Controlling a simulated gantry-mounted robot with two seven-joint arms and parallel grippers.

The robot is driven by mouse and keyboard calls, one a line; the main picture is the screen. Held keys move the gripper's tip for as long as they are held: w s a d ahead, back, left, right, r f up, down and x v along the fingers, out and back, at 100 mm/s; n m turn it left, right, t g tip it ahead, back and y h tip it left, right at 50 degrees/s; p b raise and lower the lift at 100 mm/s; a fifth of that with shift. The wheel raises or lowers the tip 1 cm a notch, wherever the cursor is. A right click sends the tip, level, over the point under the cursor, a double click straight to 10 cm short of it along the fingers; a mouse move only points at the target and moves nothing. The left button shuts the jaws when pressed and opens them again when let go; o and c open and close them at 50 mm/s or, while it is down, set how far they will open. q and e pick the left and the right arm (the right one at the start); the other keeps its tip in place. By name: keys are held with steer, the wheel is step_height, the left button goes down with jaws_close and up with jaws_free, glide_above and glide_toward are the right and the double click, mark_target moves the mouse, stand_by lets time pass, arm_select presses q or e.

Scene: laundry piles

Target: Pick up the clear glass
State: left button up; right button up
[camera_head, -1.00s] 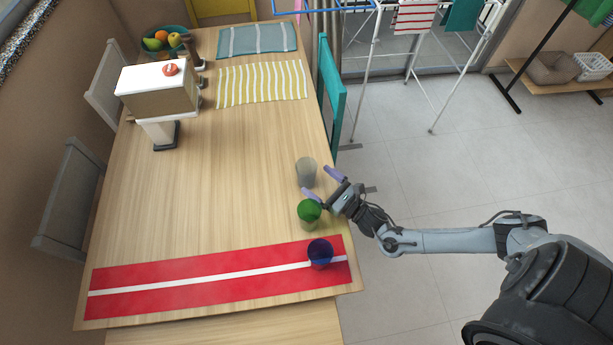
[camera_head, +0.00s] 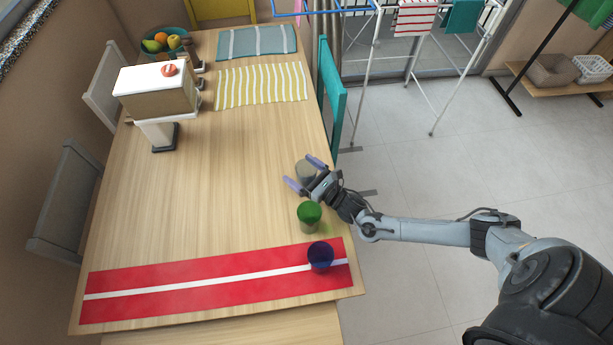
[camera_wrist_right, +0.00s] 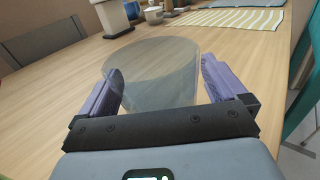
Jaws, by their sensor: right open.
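The clear glass (camera_head: 304,171) stands on the wooden table near its right edge in the head view, partly hidden by my right gripper. My right gripper (camera_head: 304,174) is open, with its purple fingers on either side of the glass. In the right wrist view, the clear glass (camera_wrist_right: 155,75) fills the space between the spread fingers (camera_wrist_right: 158,88), and they do not look closed on it. My left gripper is not in view.
A green glass (camera_head: 309,215) stands close to my right gripper. A blue glass (camera_head: 320,256) stands on the red runner (camera_head: 200,281). A teal chair (camera_head: 331,95) is at the table's right edge. The table's middle (camera_head: 220,190) is clear.

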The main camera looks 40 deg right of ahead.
steer(key=c, duration=1.2)
steer(key=shift+o, duration=0.2)
steer(key=shift+r, duration=0.15)
